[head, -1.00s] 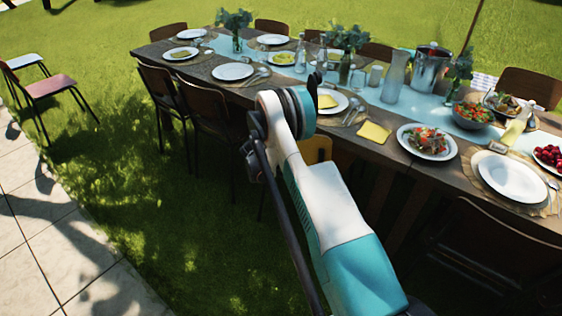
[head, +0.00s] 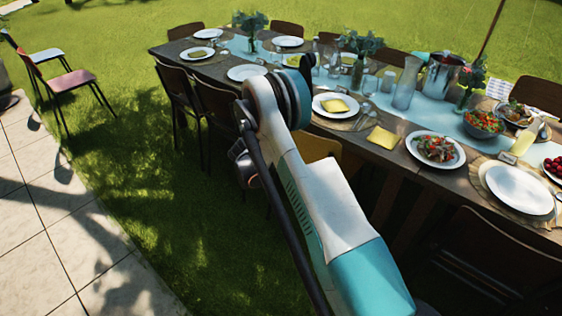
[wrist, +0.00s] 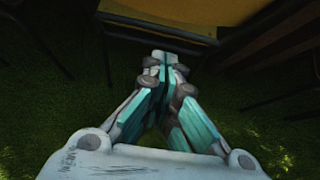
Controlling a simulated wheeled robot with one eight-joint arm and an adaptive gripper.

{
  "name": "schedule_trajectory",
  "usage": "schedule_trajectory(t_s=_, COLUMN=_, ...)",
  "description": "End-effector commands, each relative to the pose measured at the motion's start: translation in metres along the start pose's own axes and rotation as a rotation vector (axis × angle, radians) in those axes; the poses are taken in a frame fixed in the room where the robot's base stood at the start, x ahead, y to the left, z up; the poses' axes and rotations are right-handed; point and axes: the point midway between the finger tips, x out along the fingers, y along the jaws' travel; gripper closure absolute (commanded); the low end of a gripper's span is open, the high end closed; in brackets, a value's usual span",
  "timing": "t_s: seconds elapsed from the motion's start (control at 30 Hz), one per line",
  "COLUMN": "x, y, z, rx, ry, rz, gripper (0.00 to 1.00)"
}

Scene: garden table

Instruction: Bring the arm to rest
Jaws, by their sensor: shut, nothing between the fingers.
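My gripper (wrist: 166,62) shows in the wrist view with its two fingers together and nothing between them. It points down at dark grass, close to the edge of a yellow chair (wrist: 165,22). In the head view my arm reaches up from the bottom, bent at the elbow, in front of the near side of the long table (head: 395,158). The gripper itself is hidden behind my arm there. The yellow chair (head: 318,148) shows just right of my arm.
The table holds plates, a salad plate (head: 436,148), a salad bowl (head: 484,123), a metal bucket (head: 441,75) and glassware. Dark chairs (head: 218,110) line its near side. Two more chairs (head: 70,80) stand at the upper left. Grass and paving (head: 60,220) on the left are clear.

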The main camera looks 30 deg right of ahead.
Motion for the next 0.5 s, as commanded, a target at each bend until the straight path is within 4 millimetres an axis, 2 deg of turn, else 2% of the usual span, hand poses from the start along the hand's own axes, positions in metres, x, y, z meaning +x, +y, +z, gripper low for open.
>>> schedule_trajectory(t_s=0.33, x=-0.013, y=0.001, z=0.005, rx=0.020, ry=0.005, rz=0.006, gripper=1.00)
schedule_trajectory(t_s=0.43, x=-0.032, y=0.003, z=0.017, rx=0.075, ry=0.021, rz=0.021, gripper=1.00)
schedule_trajectory(t_s=0.5, x=-0.053, y=0.004, z=0.029, rx=0.133, ry=0.040, rz=0.037, gripper=1.00)
